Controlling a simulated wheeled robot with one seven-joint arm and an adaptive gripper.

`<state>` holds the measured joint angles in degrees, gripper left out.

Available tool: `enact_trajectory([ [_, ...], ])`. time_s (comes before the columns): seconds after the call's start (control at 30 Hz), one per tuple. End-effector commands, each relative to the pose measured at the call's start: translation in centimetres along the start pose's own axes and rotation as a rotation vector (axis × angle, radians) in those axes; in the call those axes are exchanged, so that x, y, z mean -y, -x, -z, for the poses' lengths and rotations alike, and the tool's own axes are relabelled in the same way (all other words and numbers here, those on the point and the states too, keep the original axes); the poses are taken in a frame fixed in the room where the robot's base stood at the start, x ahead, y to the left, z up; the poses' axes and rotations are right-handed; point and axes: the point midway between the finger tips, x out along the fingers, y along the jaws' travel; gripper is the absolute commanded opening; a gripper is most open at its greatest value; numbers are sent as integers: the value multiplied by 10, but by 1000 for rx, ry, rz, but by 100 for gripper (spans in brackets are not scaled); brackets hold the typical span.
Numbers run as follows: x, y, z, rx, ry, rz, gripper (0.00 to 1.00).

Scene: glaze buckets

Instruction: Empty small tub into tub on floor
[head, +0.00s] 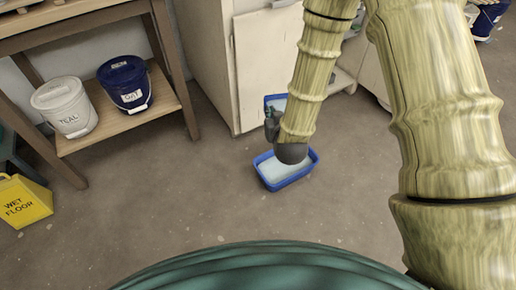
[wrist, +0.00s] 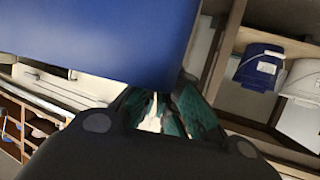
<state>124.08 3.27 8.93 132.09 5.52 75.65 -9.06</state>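The tub on the floor (head: 270,181) is a blue rectangular tub, upright on the concrete, with a pale blue-grey inside. I cannot tell whether that is liquid. The small tub (head: 267,98) shows a blue rim and a pale inside, tilted towards the head camera. It is partly hidden behind my arm, just beyond the floor tub. My dark gripper (head: 271,124) is at its near edge and appears shut on it, though the fingertips are hidden. In the wrist view the small tub's blue outside (wrist: 100,40) fills the upper left, close to my gripper. No pouring stream is clearly visible.
A wooden shelf (head: 128,122) at the left holds a white TEAL bucket (head: 66,108) and a dark blue bucket (head: 124,84). A yellow wet-floor sign (head: 22,201) stands at the far left. A pale cabinet (head: 263,70) stands behind. The floor left of the tub is clear.

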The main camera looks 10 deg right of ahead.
Motion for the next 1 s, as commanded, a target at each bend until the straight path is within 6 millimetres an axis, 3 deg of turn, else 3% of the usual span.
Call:
enact_trajectory([
  [0.03, 1, -18, -19, -2, 0, 0, 0],
  [0.5, 12, -135, -118, -4, 5, 4, 0],
  [1.0, 16, -243, -219, -4, 13, 2, 0],
])
